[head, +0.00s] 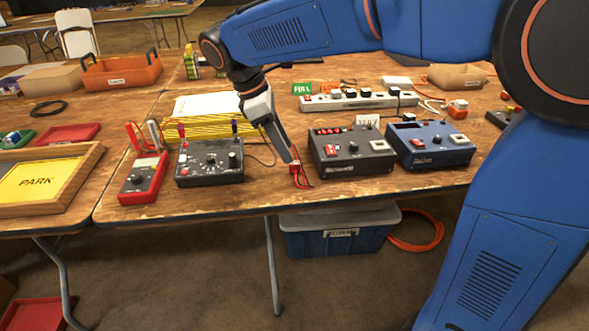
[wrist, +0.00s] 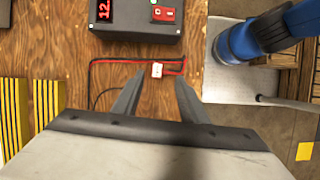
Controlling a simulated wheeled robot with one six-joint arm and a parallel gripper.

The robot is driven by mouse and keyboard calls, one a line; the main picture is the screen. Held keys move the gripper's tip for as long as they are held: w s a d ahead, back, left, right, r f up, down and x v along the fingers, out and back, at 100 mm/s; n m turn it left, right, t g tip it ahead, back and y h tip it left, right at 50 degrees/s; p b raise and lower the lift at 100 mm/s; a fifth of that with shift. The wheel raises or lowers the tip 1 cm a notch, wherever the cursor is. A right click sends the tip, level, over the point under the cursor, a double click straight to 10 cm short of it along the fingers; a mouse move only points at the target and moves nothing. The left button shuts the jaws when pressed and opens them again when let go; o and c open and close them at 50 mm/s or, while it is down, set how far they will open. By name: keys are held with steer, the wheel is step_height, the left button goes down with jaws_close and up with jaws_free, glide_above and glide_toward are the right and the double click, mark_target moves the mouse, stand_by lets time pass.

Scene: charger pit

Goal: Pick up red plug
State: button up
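My gripper (head: 289,157) points down near the front edge of the table, left of the black charger box. In the wrist view my gripper (wrist: 159,77) is open, its two fingers apart. A small pale-and-red plug piece (wrist: 157,69) on a red and black cable lies between or just beyond the fingertips; I cannot tell whether they touch it. In the head view the red plug (head: 295,168) with red and black leads shows at the fingertips, partly hidden by them.
A black charger box (head: 352,152) stands just right of my gripper, and a blue one (head: 430,144) beyond it. A black instrument (head: 209,162) and a red meter (head: 143,179) stand to the left. A white power strip (head: 358,101) lies behind.

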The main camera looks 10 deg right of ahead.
mark_target(295, 168)
steer(key=shift+w+x, duration=0.15)
steer(key=shift+x, duration=1.2)
steer(key=shift+w+x, duration=0.15)
steer(key=shift+x, duration=1.15)
steer(key=shift+c, duration=0.3)
jaws_close()
